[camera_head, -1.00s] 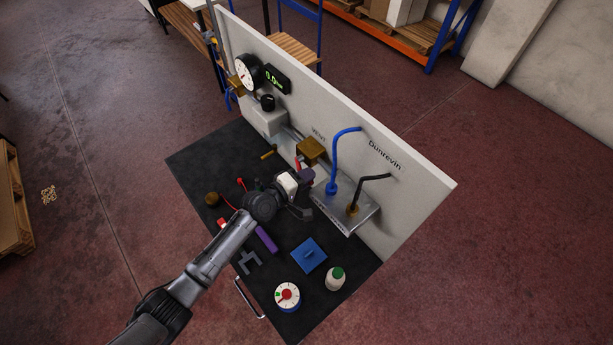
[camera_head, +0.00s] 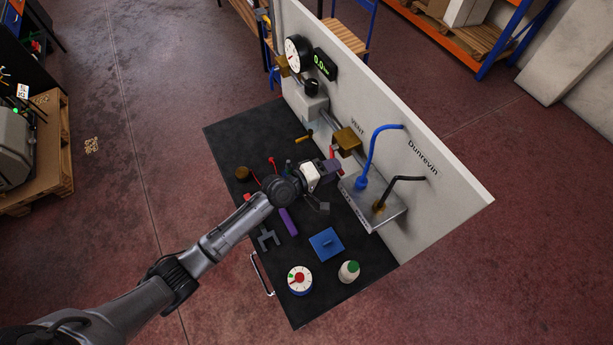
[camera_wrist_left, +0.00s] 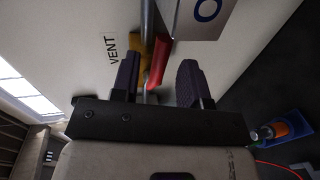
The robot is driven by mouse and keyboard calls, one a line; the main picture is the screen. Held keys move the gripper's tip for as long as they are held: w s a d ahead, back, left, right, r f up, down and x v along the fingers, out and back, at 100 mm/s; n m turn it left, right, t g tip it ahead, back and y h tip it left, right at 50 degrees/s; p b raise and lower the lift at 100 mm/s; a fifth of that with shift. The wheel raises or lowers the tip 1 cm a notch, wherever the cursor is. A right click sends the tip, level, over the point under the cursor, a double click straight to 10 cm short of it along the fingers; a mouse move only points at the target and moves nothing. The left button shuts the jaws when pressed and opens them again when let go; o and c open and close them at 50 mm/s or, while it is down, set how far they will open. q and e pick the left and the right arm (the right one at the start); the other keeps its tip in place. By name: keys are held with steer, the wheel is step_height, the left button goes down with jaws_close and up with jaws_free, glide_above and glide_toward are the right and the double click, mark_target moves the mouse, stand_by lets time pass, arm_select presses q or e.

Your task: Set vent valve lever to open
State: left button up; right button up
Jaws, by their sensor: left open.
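The vent valve is a brass block (camera_head: 347,140) on the white panel beside the word VENT. Its red lever (camera_head: 333,152) is partly hidden by my gripper in the head view. In the left wrist view the lever (camera_wrist_left: 158,62) stands between the two dark fingers, with brass (camera_wrist_left: 139,50) behind it. My left gripper (camera_head: 328,168) is at the panel. In the wrist view the gripper (camera_wrist_left: 160,75) is open around the lever, with a gap at the right finger; contact at the left finger cannot be told. My right gripper is not in view.
A metal block with a blue hose (camera_head: 362,182) and a black hose (camera_head: 379,206) sits right of the valve. A gauge (camera_head: 297,54) is at the panel's far end.

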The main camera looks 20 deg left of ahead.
arm_select(q)
steer(key=v, duration=1.1)
steer(key=shift+b, duration=0.35)
